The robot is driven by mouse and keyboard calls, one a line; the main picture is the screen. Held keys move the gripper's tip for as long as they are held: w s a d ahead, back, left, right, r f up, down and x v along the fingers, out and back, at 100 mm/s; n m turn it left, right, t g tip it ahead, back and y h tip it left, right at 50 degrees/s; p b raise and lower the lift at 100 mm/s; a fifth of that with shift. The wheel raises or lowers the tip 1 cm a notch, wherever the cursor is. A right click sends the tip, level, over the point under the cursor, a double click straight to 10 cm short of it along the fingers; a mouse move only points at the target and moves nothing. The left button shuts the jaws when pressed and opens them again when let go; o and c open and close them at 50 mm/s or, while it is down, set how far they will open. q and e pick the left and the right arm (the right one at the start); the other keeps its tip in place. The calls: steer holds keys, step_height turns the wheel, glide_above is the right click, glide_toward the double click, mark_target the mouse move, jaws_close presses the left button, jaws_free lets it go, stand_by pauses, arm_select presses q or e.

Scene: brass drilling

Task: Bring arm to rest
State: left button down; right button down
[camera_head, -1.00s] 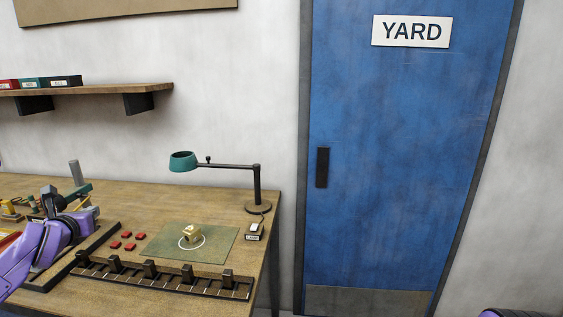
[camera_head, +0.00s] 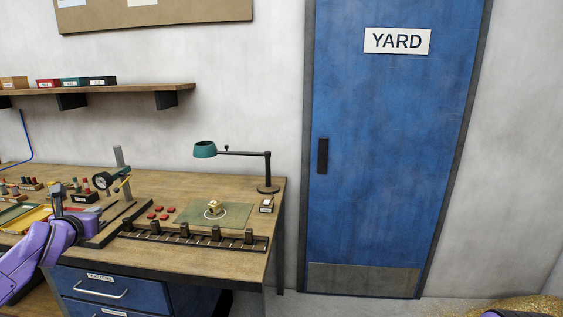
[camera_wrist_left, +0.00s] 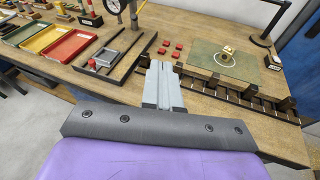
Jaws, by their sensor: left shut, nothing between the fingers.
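My left arm is purple and comes in from the left in the head view. Its gripper (camera_head: 57,199) is held above the left part of the workbench (camera_head: 252,262). In the left wrist view the gripper (camera_wrist_left: 161,68) has its grey fingers together with nothing between them, over the bench's front edge. A small brass piece (camera_head: 214,204) sits on a green mat (camera_head: 240,212) to the right, well apart from the gripper. Only a small purple bit of my right arm shows at the bottom right corner; its gripper is out of view.
A dark slotted rail (camera_head: 198,239) runs along the bench front. Red pads (camera_head: 163,212), a drill stand (camera_head: 119,160) and a teal lamp (camera_head: 206,150) stand on the bench. Coloured trays (camera_wrist_left: 66,46) lie to the left. A blue door (camera_head: 385,160) is at right, with clear floor before it.

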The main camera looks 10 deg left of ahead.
arm_select(q)
steer(key=w+d+f+m+g+h, duration=0.1)
steer(key=d+f+m, duration=0.35)
steer(key=d, duration=0.25)
steer(key=w+d+f+m+g, duration=0.1)
steer(key=d+f+m, duration=0.3)
steer(key=d+m, duration=0.3)
steer(key=s+d+f+m+g, duration=0.1)
steer(key=s+d+f+m, duration=0.25)
steer(key=f, duration=0.25)
steer(key=s+d+f+m+g+h, duration=0.1)
steer(key=s+d+f+m, duration=0.1)
steer(key=d+f, duration=0.35)
steer(key=s+d+f+m+g, duration=0.1)
steer(key=s+d+f+m, duration=0.25)
steer(key=f, duration=0.35)
steer(key=s+f+m+g, duration=0.2)
steer(key=s+f+m, duration=0.2)
steer(key=s, duration=0.5)
steer(key=s+d+f+m+g, duration=0.1)
steer(key=s+f+m+g, duration=0.1)
steer(key=s+f, duration=0.5)
steer(key=s+f+m+g, duration=0.1)
steer(key=s+f+m, duration=0.4)
steer(key=s, duration=0.6)
steer(key=shift+s+d+f+m+g, duration=0.3)
steer(key=shift+s+d+m+g, duration=0.05)
steer(key=shift+s+g, duration=0.05)
